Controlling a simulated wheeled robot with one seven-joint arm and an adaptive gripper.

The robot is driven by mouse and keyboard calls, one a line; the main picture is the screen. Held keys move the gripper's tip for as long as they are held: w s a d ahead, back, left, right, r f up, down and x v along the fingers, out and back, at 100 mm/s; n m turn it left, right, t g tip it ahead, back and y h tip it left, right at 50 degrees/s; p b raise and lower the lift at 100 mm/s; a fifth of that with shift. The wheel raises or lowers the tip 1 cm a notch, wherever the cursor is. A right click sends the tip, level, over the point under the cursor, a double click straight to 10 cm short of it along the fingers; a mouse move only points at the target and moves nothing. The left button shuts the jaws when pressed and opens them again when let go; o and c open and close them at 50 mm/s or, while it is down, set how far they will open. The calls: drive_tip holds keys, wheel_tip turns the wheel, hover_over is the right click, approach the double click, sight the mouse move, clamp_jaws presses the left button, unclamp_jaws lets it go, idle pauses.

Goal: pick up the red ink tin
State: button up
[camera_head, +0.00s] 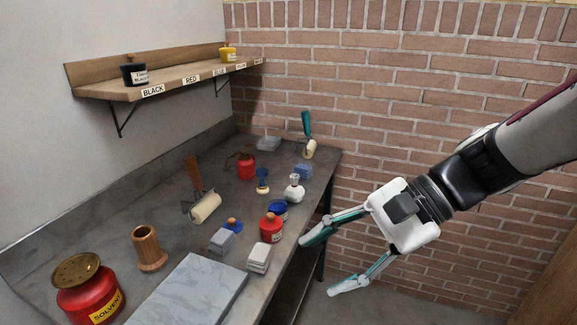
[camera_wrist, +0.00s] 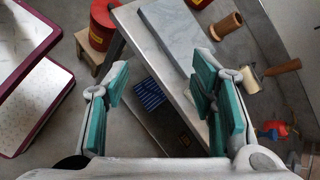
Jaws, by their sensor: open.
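The red ink tin (camera_head: 271,229), with a round wooden knob on its lid, stands upright near the right edge of the grey bench. A blue tin (camera_head: 278,210) is just behind it and a pale block (camera_head: 259,258) is in front of it. My gripper (camera_head: 326,263) is open and empty, off the bench edge to the right of the tin and apart from it. In the wrist view, my open fingers (camera_wrist: 160,95) hang over the bench's edge and the floor.
A wall shelf (camera_head: 170,82) carries a black and a yellow tin.

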drive_tip(key=w+a+f+m+t+y+b, duration=0.1)
drive_tip(key=w+f+m+y+b, duration=0.4)
drive_tip(key=w+f, duration=0.35)
drive_tip(key=m+t+y+b, duration=0.2)
drive_tip(key=m+t+b, duration=0.45)
drive_tip(key=b, duration=0.25)
approach(271, 221)
drive_tip(key=shift+m+g, duration=0.25)
drive_tip(key=a, duration=0.1)
drive_tip(key=w+a, duration=0.1)
drive_tip(key=w+a+f+b, duration=0.1)
drive_tip(key=a, duration=0.1)
drive_tip(key=shift+a+f, duration=0.1)
drive_tip(key=shift+b+x, duration=0.9)
drive_tip(key=shift+x, duration=1.95)
drive_tip(key=shift+w+r, duration=0.1)
drive_tip(key=shift+r, duration=0.15)
drive_tip(key=c, duration=1.1)
